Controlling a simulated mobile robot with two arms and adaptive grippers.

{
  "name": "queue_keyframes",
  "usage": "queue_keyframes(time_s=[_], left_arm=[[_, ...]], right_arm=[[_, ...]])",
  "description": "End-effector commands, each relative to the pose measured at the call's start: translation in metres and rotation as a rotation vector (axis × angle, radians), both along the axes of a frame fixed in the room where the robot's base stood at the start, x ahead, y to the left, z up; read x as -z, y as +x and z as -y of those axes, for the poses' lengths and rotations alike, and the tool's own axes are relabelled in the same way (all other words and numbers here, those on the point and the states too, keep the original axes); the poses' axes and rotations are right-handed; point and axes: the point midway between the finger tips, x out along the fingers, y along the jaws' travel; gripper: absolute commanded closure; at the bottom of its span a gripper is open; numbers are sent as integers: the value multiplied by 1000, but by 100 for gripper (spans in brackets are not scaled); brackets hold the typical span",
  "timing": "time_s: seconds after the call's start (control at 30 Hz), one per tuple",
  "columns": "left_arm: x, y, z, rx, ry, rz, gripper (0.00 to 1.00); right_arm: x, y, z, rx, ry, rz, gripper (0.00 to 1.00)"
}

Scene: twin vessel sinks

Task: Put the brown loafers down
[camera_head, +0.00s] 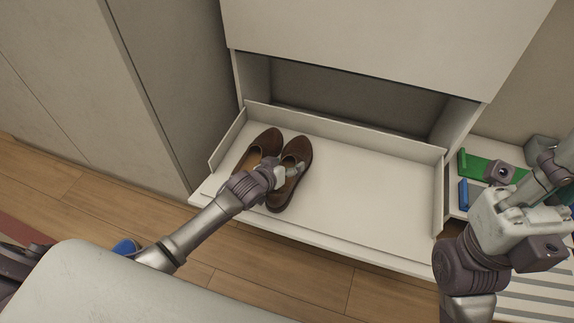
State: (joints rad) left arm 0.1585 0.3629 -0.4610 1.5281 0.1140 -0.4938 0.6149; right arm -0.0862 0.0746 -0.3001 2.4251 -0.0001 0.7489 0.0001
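A pair of brown loafers, one on the left (266,140) and one on the right (297,155), sits side by side in the left part of an open white drawer (372,205). Their toes point to the back and their heels to the front. My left gripper (280,178) reaches in from the front left and is at the inner side of the right loafer, covering parts of both shoes. Its fingertips are too small and hidden to tell if they grip a shoe. My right gripper (515,210) is at the right, away from the loafers; its fingers are unclear.
The drawer has low raised sides; its middle and right are bare. A white cabinet front (375,40) overhangs it. A tall grey cabinet (165,85) stands close on the left. A green item (485,166) and a blue item (463,194) lie to the right. Wood floor (235,265) shows in front.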

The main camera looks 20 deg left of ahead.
Motion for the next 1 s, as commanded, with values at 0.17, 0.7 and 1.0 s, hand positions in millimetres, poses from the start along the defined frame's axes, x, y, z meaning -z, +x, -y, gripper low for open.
queue_keyframes(time_s=[0.17,0.7,1.0], left_arm=[[0,0,0,0,1,1,7],[-27,-37,-10,0,1,-1,7],[-55,-85,-23,1,1,0,7]], right_arm=[[0,0,0,0,0,0,100],[6,-3,2,-4,5,-79,100],[9,-11,5,-8,14,-146,100]])
